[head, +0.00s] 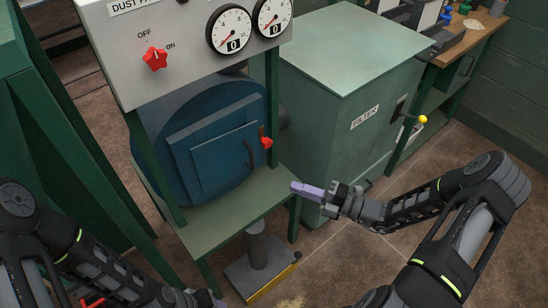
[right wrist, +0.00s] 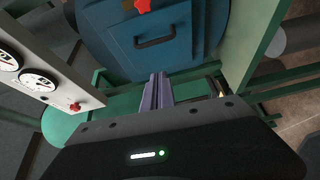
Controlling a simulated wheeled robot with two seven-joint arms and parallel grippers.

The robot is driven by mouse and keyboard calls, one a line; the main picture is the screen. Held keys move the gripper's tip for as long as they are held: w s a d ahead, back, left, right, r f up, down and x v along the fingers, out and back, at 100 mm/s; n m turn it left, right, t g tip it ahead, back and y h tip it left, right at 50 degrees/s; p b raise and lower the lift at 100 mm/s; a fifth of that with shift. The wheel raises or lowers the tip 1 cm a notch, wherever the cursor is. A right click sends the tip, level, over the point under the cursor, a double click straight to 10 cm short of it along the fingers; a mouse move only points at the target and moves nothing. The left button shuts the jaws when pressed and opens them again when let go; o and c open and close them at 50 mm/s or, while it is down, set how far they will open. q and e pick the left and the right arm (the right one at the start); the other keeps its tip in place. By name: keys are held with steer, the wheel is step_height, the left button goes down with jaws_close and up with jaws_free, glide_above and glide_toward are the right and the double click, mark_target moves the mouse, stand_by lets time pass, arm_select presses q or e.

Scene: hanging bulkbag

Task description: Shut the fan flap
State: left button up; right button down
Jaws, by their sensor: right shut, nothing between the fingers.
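The fan flap (head: 215,160) is a square blue panel with a dark bar handle (head: 250,153), on the front of a round blue fan housing (head: 152,130). A red knob (head: 266,142) sits at its right edge. In the right wrist view the flap (right wrist: 175,55) and its handle (right wrist: 155,42) lie ahead of the fingers. I cannot tell whether the flap is fully closed. My right gripper (head: 305,190) is shut and empty, apart from the flap, to its lower right. My left gripper (head: 212,299) is at the bottom edge, mostly cut off.
A grey panel (head: 185,45) with two dials and a red switch (head: 155,58) overhangs the fan. A green shelf (head: 230,205) lies below the flap. The green filter cabinet (head: 345,100) stands to the right. A yellow-edged pedal (head: 265,278) is on the floor.

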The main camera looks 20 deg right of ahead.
arm_select(q)
steer(key=shift+s+a, duration=0.1)
steer(key=shift+a, duration=0.1)
arm_select(e)
steer(key=shift+a+n, duration=0.15)
steer(key=shift+n, duration=0.15)
arm_select(q)
steer(key=shift+r+p, duration=0.8)
arm_select(e)
steer(key=w+d+x, duration=0.2)
steer(key=x, duration=1)
steer(key=shift+w+a, duration=0.35)
